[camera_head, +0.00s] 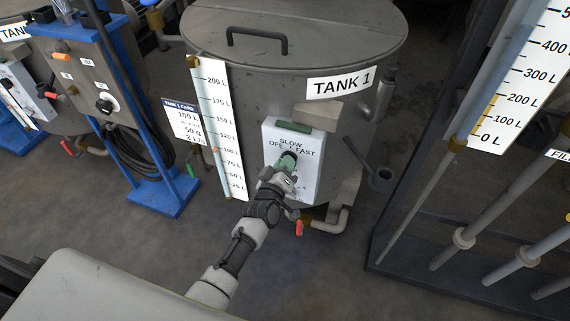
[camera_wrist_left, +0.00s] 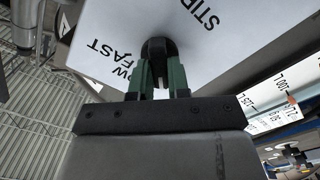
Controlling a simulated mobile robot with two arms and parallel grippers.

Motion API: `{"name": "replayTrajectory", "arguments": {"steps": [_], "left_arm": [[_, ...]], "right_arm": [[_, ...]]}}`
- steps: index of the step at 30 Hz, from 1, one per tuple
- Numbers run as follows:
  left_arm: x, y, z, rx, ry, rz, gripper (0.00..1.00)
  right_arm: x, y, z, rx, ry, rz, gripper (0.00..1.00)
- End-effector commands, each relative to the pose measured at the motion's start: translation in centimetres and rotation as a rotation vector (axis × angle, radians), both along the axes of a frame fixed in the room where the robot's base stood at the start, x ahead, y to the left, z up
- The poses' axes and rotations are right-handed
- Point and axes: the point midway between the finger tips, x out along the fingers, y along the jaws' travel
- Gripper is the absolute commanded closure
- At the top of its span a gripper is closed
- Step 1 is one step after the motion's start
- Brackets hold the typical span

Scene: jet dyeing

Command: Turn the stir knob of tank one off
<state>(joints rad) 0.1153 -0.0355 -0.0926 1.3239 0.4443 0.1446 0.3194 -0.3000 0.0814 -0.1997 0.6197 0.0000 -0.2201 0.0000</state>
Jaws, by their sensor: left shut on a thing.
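Tank 1 (camera_head: 265,60) is a grey metal drum with a lid and a "TANK 1" label (camera_head: 341,83). A white stir control box (camera_head: 305,175) is on its front, marked OFF, SLOW and FAST. My left gripper (camera_head: 287,162) reaches up to the box and covers most of the knob. In the left wrist view, the green fingers (camera_wrist_left: 160,75) are shut on the black round stir knob (camera_wrist_left: 157,48) against the white panel. The knob's pointer direction cannot be told. My right gripper is not in view.
A white level gauge (camera_head: 220,130) and a tank card (camera_head: 183,120) stand left of the box. A blue cart (camera_head: 165,200) stands at left, and pipes (camera_head: 465,236) at right.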

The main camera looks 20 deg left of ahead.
Motion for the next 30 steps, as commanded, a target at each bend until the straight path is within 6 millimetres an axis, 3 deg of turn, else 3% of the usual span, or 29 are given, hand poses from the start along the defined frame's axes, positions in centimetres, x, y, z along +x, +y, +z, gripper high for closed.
{"name": "replayTrajectory", "arguments": {"steps": [23, 24, 28, 30], "left_arm": [[-0.05, 0.04, -0.16, -0.109, 0.007, 0.0, 1.0], [-0.05, 0.05, -0.15, -0.109, 0.007, 0.0, 0.78], [-0.04, 0.04, -0.13, -0.107, 0.006, 0.001, 0.59], [-0.03, 0.04, -0.11, -0.106, 0.005, 0.0, 0.57]], "right_arm": [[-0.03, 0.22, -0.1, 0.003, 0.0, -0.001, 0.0], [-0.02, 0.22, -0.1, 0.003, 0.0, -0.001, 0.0], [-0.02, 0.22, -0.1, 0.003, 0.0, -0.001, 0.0], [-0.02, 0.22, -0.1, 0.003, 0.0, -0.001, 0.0]]}}
